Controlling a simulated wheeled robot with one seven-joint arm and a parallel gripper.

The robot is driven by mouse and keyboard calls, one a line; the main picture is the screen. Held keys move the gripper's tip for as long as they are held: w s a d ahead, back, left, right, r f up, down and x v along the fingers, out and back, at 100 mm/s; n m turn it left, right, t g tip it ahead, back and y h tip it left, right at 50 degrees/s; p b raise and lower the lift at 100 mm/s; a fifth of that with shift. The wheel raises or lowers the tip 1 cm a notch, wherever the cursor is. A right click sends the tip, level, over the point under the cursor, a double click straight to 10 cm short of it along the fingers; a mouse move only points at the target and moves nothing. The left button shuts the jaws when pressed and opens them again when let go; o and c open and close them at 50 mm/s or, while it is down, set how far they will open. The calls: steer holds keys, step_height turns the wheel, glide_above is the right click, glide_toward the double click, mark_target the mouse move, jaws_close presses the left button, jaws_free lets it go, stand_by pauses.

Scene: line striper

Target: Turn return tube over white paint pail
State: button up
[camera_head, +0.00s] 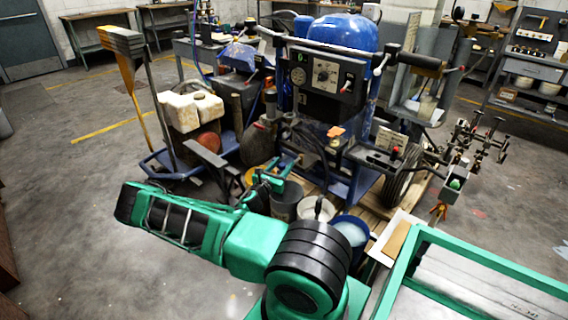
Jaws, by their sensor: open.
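A white pail (305,209) stands on the wooden pallet below the striper, its lower part hidden behind my arm. A short dark curved tube (319,203) shows at this pail; it may be the return tube, but I cannot tell whether its end is over the opening or just in front. My green gripper (279,174) is open, left of and beyond the white pail, near the rim of a dark grey bucket. It looks apart from the tube. Its fingertips are small and hard to make out.
A blue pail (352,232) with pale liquid stands right of the white pail. The striper (331,75) rises behind. Left floor is clear.

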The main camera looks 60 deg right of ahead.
steer(key=shift+w+d, duration=0.2)
steer(key=shift+d, duration=1.35)
jaws_close()
steer(key=shift+w+a+t, duration=0.15)
steer(key=shift+a+t, duration=0.15)
